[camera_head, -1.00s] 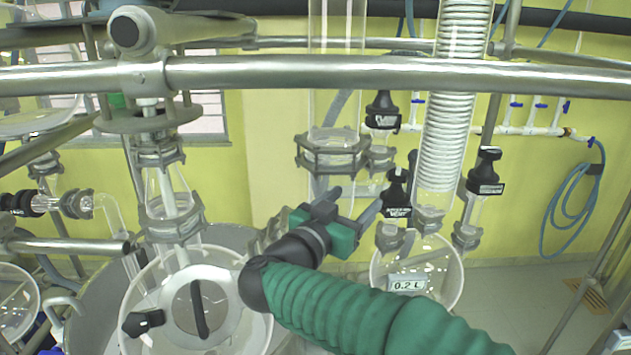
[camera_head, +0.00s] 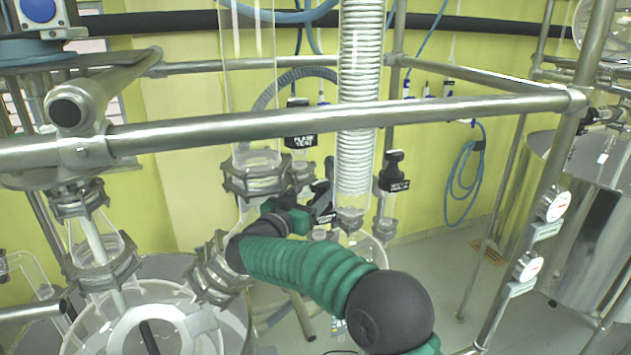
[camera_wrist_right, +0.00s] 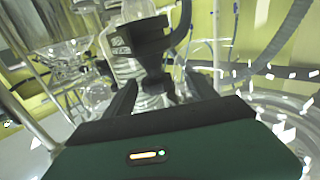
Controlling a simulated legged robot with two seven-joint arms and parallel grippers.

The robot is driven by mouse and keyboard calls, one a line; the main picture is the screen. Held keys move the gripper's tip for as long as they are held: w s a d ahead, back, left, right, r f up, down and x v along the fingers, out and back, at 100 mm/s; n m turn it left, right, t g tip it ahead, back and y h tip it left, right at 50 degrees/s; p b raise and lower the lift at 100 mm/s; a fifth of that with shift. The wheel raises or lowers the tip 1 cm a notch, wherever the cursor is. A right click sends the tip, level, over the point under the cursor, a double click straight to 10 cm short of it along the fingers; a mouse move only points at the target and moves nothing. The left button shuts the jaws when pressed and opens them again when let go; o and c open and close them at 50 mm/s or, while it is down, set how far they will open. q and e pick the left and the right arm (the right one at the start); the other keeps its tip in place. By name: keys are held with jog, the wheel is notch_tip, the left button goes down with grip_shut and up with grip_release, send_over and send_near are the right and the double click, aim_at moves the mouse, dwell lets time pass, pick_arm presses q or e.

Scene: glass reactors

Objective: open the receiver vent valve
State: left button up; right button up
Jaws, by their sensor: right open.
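A black vent valve (camera_head: 322,190) with a white label stands above the round glass receiver (camera_head: 372,246), partly hidden behind my right gripper. My right gripper (camera_head: 308,207) is at this valve, on its left side in the head view. In the right wrist view, the black valve handle (camera_wrist_right: 143,38) with its stem stands ahead of my right gripper (camera_wrist_right: 160,92). Its two dark fingers are apart, one on each side of the stem. I cannot tell whether they touch it. My left gripper is not in view.
Another black valve with a white label (camera_head: 300,128) is above left, and a third (camera_head: 394,172) is to the right. A coiled glass condenser (camera_head: 358,110) rises between them. A steel rail (camera_head: 250,128) crosses in front. Glass vessels and clamps (camera_head: 215,268) are close to my arm.

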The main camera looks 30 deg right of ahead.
aim_at(317, 194)
jog(key=shift+w+r, duration=0.1)
jog(key=shift+r, duration=0.5)
jog(key=shift+d, duration=0.1)
jog(key=d, duration=0.1)
jog(key=d+f, duration=0.1)
jog(key=w+d, duration=0.1)
jog(key=d, duration=0.1)
jog(key=shift+f, duration=0.3)
jog(key=shift+d, duration=0.25)
jog(key=shift+c, duration=1)
jog(key=shift+s+a+r, duration=0.15)
jog(key=shift+s+a, duration=0.05)
jog(key=shift+c, duration=1.2)
jog(key=shift+a, duration=0.1)
jog(key=shift+c, duration=1.1)
jog(key=shift+w+a, duration=0.3)
jog(key=shift+a, duration=0.15)
jog(key=c, duration=0.5)
jog(key=shift+c, duration=1)
jog(key=shift+s+d, duration=0.15)
jog(key=shift+d, duration=0.15)
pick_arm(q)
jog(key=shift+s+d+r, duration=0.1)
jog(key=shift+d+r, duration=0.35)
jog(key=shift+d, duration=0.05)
